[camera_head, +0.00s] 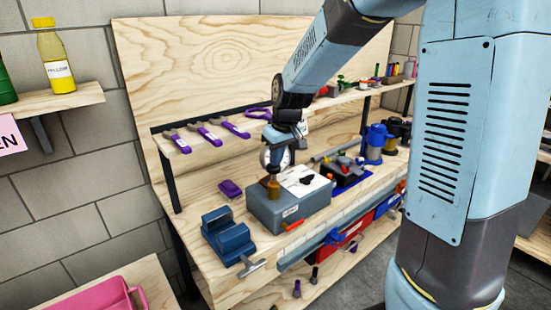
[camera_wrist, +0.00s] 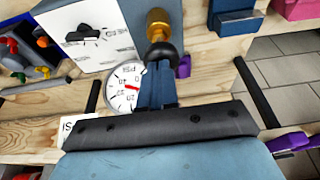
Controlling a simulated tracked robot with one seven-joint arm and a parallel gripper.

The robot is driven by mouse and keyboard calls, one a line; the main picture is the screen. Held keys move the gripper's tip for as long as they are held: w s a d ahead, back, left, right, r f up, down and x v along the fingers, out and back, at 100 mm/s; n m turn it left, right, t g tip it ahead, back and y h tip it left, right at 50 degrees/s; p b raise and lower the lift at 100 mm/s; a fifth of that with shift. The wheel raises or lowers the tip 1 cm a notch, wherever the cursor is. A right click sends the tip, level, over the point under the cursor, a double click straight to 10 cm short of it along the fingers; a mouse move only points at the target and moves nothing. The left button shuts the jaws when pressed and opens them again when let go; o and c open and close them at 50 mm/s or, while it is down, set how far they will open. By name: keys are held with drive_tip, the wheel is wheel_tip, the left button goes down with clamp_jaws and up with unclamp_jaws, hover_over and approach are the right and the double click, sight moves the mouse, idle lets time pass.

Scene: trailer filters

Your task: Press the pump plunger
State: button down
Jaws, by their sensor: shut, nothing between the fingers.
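The grey pump box (camera_head: 292,208) stands on the wooden bench, and its white top panel (camera_wrist: 88,32) shows in the wrist view. A brass plunger (camera_head: 273,188) stands upright at its near left corner. In the wrist view the brass plunger (camera_wrist: 157,22) carries a round black knob (camera_wrist: 160,53). My gripper (camera_wrist: 159,66) is shut and empty, with its blue fingertips right at the knob; I cannot tell whether they touch. In the head view the arm reaches down over the plunger and hides the knob. A round PSI gauge (camera_wrist: 124,88) is beside my fingers.
A blue vise (camera_head: 228,235) stands left of the box. A black tray of parts (camera_head: 347,172) and a blue device (camera_head: 376,143) stand to the right. Purple-handled tools (camera_head: 207,135) lie on a shelf behind. A yellow-capped bottle (camera_head: 56,62) is on the left shelf.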

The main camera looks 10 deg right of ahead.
drive_tip(key=v, duration=1.3)
drive_tip(key=shift+w+r, duration=0.3)
drive_tip(key=shift+w, duration=0.05)
drive_tip(key=shift+a, duration=0.15)
drive_tip(key=s+d+m+t, duration=0.1)
drive_tip(key=s+d+m, duration=0.2)
drive_tip(key=s, duration=0.9)
drive_tip(key=s+d+m+t+h, duration=0.1)
drive_tip(key=s+d+m, duration=0.1)
drive_tip(key=s+d, duration=0.6)
drive_tip(key=shift+s+f+m+t+h, duration=0.3)
drive_tip(key=shift+s+m+t, duration=0.1)
drive_tip(key=shift+s, duration=1.5)
